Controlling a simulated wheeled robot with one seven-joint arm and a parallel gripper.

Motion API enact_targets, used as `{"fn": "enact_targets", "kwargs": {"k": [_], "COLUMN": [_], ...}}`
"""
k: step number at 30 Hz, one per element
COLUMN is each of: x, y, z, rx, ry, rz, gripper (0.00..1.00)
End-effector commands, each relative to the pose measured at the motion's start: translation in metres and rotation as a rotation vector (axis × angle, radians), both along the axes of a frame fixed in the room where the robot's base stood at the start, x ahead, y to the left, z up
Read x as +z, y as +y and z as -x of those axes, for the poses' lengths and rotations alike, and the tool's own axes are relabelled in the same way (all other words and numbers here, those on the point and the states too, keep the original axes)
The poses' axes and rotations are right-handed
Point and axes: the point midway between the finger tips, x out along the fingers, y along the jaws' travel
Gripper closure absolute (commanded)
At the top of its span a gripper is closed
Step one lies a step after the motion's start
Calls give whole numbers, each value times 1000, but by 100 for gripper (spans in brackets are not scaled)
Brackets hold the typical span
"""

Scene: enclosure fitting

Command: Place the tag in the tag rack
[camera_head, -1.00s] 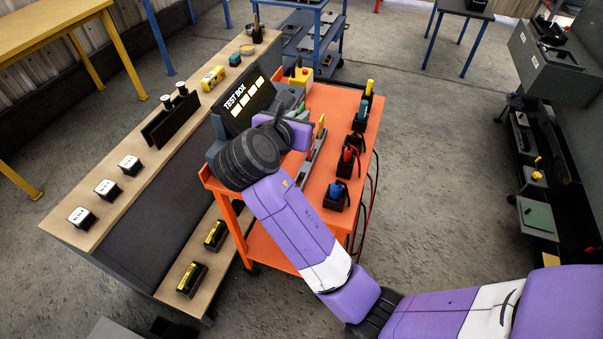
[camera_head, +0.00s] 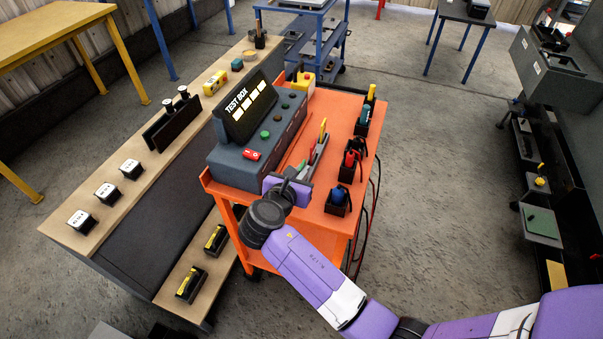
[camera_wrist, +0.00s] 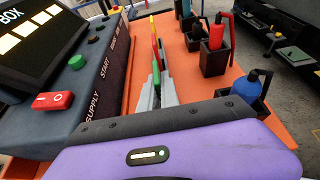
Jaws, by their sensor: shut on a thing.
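The tag rack (camera_head: 320,150) is a narrow grey holder on the orange cart, right of the test box. Yellow, red and green upright pieces stand in a line along it, and it also shows in the wrist view (camera_wrist: 168,92). My gripper (camera_head: 292,184) is low at the near end of this line, by the test box's front corner. Its purple body and dark edge fill the bottom of the wrist view. It is shut on the tag, but its fingertips and the held tag are mostly hidden; I cannot tell whether the tag touches the rack.
The dark test box (camera_head: 250,140) with buttons and a red switch stands close on the left. Black holders with a blue bottle (camera_head: 337,193), red-handled pliers (camera_head: 351,158) and other tools line the cart's right edge. A wooden bench (camera_head: 60,222) is at left.

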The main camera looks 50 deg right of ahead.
Motion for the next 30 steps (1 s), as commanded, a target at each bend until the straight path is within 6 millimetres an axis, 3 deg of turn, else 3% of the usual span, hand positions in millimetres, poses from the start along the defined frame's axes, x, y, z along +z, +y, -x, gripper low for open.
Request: {"fn": "enact_targets", "kwargs": {"k": [13,17,30], "x": [-8,-8,-3], "y": [0,0,5], "z": [0,0,1], "rx": [-1,0,2], "ry": [0,-1,-3], "rz": [0,0,0], "gripper": [100,73,73]}}
